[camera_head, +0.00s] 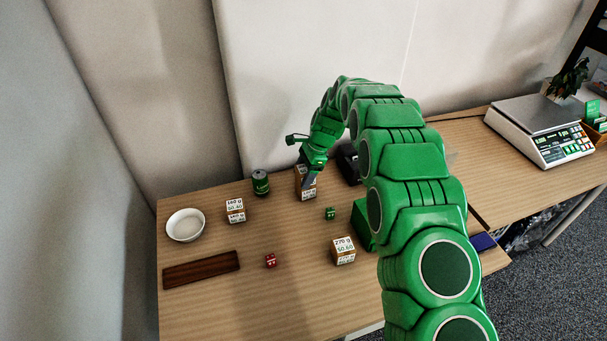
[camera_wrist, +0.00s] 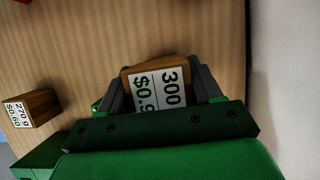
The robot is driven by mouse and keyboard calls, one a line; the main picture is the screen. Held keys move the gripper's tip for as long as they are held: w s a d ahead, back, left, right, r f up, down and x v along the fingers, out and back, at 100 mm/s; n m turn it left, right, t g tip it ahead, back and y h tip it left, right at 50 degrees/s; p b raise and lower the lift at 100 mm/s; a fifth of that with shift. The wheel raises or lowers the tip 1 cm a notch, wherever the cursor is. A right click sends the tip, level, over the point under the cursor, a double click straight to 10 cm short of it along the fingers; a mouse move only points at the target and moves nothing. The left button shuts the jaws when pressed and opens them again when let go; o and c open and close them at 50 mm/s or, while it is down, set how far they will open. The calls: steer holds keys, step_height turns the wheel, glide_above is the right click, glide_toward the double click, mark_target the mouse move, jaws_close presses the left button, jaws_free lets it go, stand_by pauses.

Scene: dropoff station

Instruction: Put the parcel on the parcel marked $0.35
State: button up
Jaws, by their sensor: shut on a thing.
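My gripper (camera_head: 309,177) is shut on a brown parcel (camera_head: 299,172) at the back middle of the table. In the wrist view this parcel (camera_wrist: 158,72) sits between both fingers, with a label that starts "300" and "$0.9"; the rest is cut off. Whether it touches the table is hard to tell. A second parcel (camera_head: 235,211) stands to the left; its small label seems to read 160 g and $0.40. A third parcel (camera_head: 344,251), marked 270 g and $0.60, stands nearer the front and shows in the wrist view (camera_wrist: 38,106). I see no label clearly reading $0.35.
A green can (camera_head: 260,183) stands between the held and left parcels. A white bowl (camera_head: 185,225), dark wooden board (camera_head: 201,269), red die (camera_head: 270,261) and green die (camera_head: 330,213) lie around. A scale (camera_head: 540,131) stands on the right table. The middle-left tabletop is clear.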

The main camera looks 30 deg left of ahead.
steer(key=o, duration=1.3)
steer(key=v, duration=1.2)
steer(key=shift+r, duration=0.1)
